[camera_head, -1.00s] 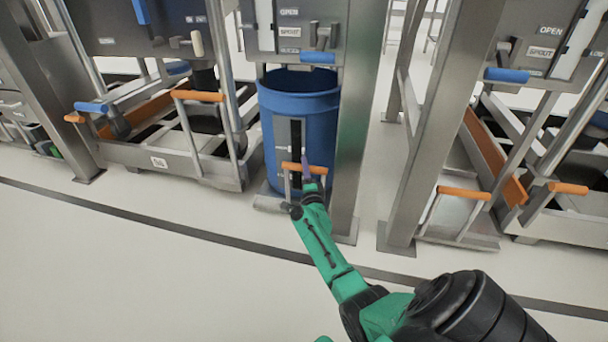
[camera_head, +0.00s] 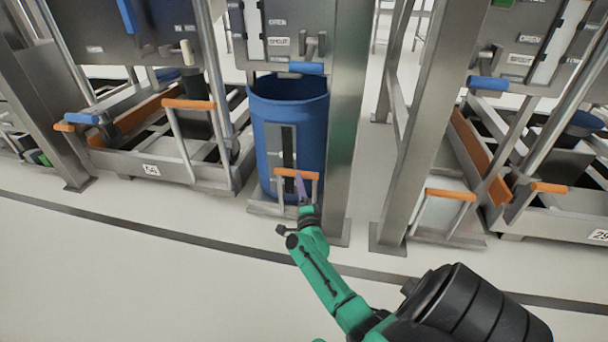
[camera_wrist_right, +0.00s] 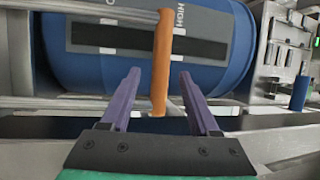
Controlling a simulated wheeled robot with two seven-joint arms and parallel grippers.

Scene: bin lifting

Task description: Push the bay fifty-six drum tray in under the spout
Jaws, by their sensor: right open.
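The drum tray (camera_head: 265,208) is low on the floor in the middle bay, with a blue drum (camera_head: 290,115) standing on it. Its upright handle has an orange bar (camera_head: 297,173) in front of the drum. In the right wrist view the orange bar (camera_wrist_right: 163,55) lies between the two purple fingers in the picture, with a gap on both sides. My right gripper (camera_head: 300,184) is open at the handle; I cannot tell whether it touches it. The spout panel (camera_head: 280,35) is above the drum; the spout outlet is hidden. My left gripper is not in view.
A steel post (camera_head: 349,140) stands close to the right of the drum. Neighbouring bays have similar trays with orange handles, one to the left (camera_head: 188,104) and one to the right (camera_head: 451,194). The floor (camera_head: 150,280) in front is clear, with a dark line across it.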

